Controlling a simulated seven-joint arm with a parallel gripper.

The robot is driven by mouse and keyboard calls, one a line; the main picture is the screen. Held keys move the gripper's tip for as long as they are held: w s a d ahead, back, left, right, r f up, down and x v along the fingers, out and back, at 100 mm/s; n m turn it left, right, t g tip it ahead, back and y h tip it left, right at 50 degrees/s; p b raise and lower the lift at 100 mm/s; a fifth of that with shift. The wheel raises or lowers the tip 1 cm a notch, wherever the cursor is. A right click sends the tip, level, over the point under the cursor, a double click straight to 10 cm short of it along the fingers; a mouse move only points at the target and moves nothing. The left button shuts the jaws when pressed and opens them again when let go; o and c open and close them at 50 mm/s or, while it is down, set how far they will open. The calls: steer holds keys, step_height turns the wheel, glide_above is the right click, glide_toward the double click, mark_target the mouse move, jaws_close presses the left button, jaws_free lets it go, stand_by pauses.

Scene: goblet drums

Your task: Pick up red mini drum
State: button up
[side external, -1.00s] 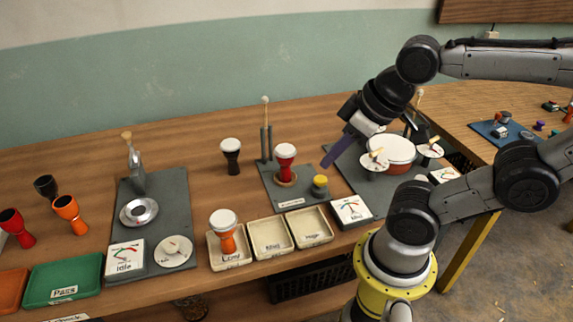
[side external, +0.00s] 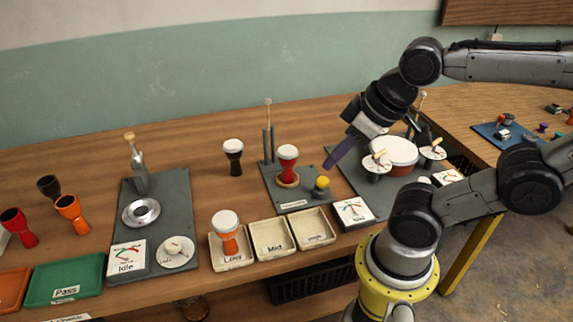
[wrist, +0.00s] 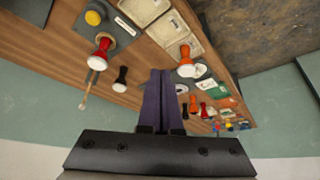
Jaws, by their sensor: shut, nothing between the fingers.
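A red goblet drum with a white head (side external: 287,165) stands upright on a ring on a small grey board (side external: 292,201). It also shows in the wrist view (wrist: 102,52), left of the fingers. The fingers also show in the wrist view (wrist: 161,74).
A yellow button (side external: 322,183) and two upright posts (side external: 268,143) share the board. A black drum (side external: 233,157) stands to its left. Labelled trays (side external: 270,255) line the front, the left one holding an orange drum (side external: 225,232). A larger red drum (side external: 395,149) stands behind dials at right.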

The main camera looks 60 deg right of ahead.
steer(key=o, duration=1.5)
